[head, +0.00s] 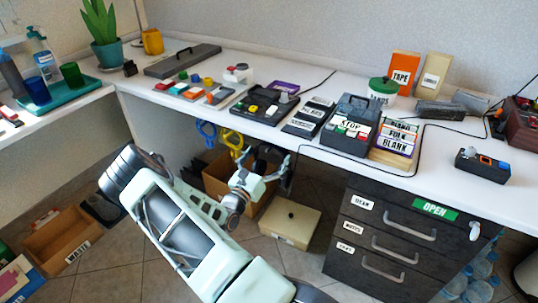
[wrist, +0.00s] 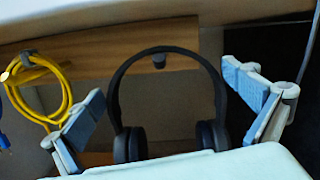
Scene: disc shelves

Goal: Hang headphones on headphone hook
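Black headphones (wrist: 218,85) show in the wrist view, upright, with the headband arched at the top and both ear cups low. A small dark hook (wrist: 158,62) sticks out from a wooden board, just under the top of the headband. I cannot tell whether band and hook touch. My gripper (wrist: 172,100) is open, its pale blue-grey pads apart on either side of the headphones, with gaps to both. In the head view my gripper (head: 255,180) is below the desk's front edge. The headphones are not clear there.
A yellow coiled cable (wrist: 65,100) hangs left of my gripper; it also shows in the head view (head: 232,142). The white desk (head: 330,90) overhangs this area. A black drawer unit (head: 390,240) stands at right. A beige box (head: 290,222) is on the floor.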

